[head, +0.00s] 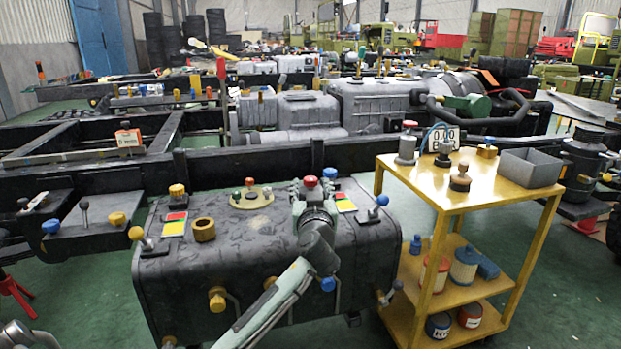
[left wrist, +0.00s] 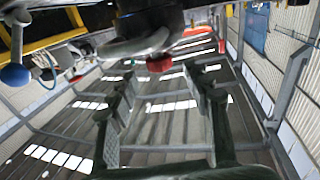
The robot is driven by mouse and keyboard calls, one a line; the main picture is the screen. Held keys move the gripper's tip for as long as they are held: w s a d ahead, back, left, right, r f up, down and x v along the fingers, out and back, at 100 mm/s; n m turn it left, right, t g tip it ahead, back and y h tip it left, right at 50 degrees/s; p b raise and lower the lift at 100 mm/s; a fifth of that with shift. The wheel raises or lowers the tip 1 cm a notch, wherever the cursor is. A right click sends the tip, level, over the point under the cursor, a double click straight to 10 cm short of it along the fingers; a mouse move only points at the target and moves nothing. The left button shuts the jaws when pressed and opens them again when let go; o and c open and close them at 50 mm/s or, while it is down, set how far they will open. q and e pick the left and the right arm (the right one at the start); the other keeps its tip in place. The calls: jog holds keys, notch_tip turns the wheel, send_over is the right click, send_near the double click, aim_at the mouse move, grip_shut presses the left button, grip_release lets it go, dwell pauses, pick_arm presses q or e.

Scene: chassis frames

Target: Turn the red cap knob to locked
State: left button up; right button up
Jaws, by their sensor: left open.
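The black tank (head: 240,262) stands in the middle of the head view, with several coloured knobs on its top. A red cap knob (head: 310,181) sits toward the right of that top. My left gripper (head: 311,190) is at this knob, and its fingers partly hide the knob's base and stem. In the left wrist view the two fingers (left wrist: 160,85) are apart, and a red cap (left wrist: 159,63) shows just beyond the gap between their tips. I cannot tell whether they touch it. A red-yellow-green label (head: 344,202) lies right of the gripper. My right gripper is out of view.
A blue ball knob (head: 381,201) stands close on the right, and a brass fitting (head: 204,229) on the left. A yellow cart (head: 473,195) with a grey bin (head: 530,168) stands right of the tank. Black frame rails (head: 240,165) run behind. Green floor (head: 570,285) is free at far right.

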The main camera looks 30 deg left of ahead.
aim_at(311, 182)
pick_arm(q)
jog(key=x, duration=0.5)
jog(key=shift+c, duration=0.2)
grip_shut()
jog(key=shift+s, duration=0.1)
